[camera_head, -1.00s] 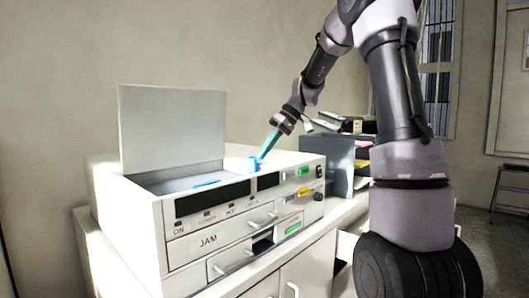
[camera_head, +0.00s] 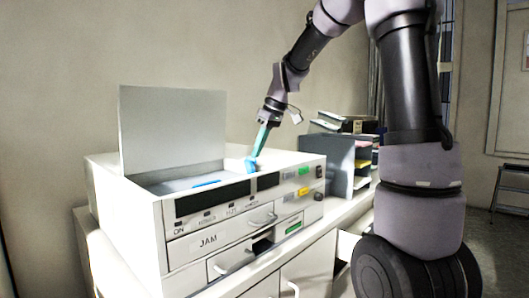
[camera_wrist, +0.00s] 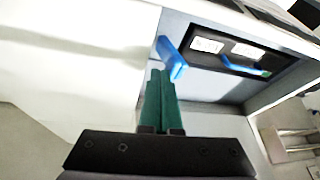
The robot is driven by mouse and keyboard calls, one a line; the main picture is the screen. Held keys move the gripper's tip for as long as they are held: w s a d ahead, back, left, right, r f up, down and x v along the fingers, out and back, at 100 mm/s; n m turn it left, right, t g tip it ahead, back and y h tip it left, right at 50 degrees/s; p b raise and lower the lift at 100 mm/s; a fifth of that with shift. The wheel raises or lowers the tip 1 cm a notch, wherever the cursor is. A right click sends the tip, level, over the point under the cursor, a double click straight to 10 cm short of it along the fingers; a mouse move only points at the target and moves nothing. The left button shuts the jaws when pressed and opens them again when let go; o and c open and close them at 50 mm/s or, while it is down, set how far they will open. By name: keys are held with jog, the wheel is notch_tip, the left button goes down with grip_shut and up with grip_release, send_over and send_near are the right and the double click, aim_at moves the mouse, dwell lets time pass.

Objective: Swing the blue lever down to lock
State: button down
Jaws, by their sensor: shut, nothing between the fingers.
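The blue lever (camera_head: 250,164) stands at the right edge of the open recess on top of the white machine (camera_head: 150,215). In the wrist view the lever (camera_wrist: 172,58) sticks up just beyond my fingertips. My gripper (camera_head: 256,154) has teal fingers pointing down, pressed together and empty. In the wrist view the closed fingertips (camera_wrist: 160,74) are right beside the lever's near end; I cannot tell whether they touch it. A second blue bar (camera_head: 206,184) lies inside the recess, and it also shows in the wrist view (camera_wrist: 245,68) near white labels.
A raised grey lid (camera_head: 172,130) stands behind the recess. The machine's front has a drawer marked JAM (camera_head: 208,240) and a partly open slot below. A grey file organiser (camera_head: 342,165) with papers stands to the right. The wall is close behind.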

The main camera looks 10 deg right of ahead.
aim_at(247, 160)
jog(key=shift+s+a+n+t+h, duration=0.15)
jog(key=shift+s+a+t+h, duration=0.25)
jog(key=shift+a+h, duration=0.15)
jog(key=shift+s+a+n+t+h, duration=0.15)
jog(key=shift+s+a+t+h, duration=0.2)
jog(key=shift+a+h, duration=0.2)
jog(key=shift+s+a+f+t+h, duration=0.25)
jog(key=shift+s+a+t+h, duration=0.2)
jog(key=shift+a+t+h, duration=0.35)
jog(key=shift+s+a+f+h, duration=0.3)
jog(key=shift+s+a+f, duration=0.4)
jog(key=shift+a+f, duration=0.25)
jog(key=shift+r, duration=0.15)
jog(key=shift+d, duration=0.1)
